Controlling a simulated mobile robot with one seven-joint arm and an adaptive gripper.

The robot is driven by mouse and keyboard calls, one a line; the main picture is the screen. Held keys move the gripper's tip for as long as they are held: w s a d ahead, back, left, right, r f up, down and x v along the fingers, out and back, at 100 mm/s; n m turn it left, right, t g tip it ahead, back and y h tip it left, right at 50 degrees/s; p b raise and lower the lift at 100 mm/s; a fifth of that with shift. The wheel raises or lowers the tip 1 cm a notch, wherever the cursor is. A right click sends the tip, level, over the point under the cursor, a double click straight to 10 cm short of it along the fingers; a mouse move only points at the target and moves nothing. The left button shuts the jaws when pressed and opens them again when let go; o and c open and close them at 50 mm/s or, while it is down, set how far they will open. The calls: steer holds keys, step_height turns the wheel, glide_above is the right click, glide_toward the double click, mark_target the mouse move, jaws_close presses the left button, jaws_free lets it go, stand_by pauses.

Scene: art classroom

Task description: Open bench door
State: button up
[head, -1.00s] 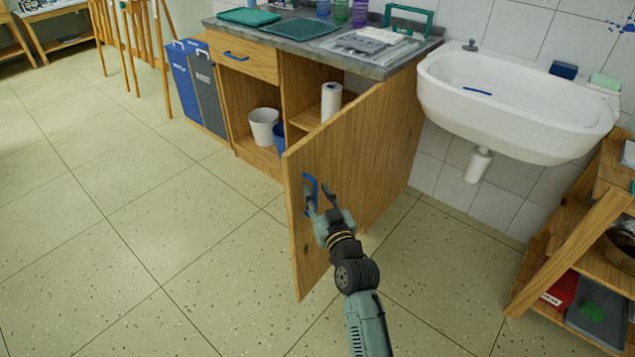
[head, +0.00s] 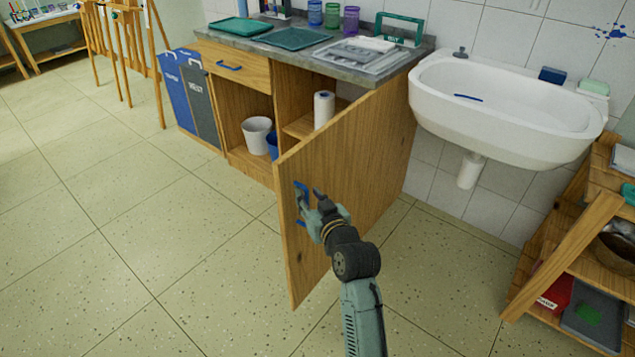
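The bench door (head: 345,180) stands wide open, swung out toward me from the wooden bench (head: 408,130). Its blue handle (head: 301,186) is near the door's free edge, on the face toward my gripper. My gripper (head: 309,197) is at this handle, with its two fingers apart. One finger overlaps the handle in the picture; the other is to its right with nothing between them. I cannot tell whether the finger touches the handle. The finger and hand hide part of the handle.
Inside the bench are a white bucket (head: 257,134), a blue bin (head: 272,146) and a paper roll (head: 323,109). Waste bins (head: 190,95) stand to its left. A sink (head: 500,110) and wooden shelf (head: 565,255) are on the right. The floor at left is clear.

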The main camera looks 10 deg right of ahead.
steer(key=s+d+b, duration=0.1)
steer(key=s+d, duration=0.6)
steer(key=d, duration=0.2)
steer(key=shift+s+d+r, duration=0.3)
steer(key=shift+s+d, duration=0.05)
steer(key=shift+s, duration=0.05)
stand_by(0.6)
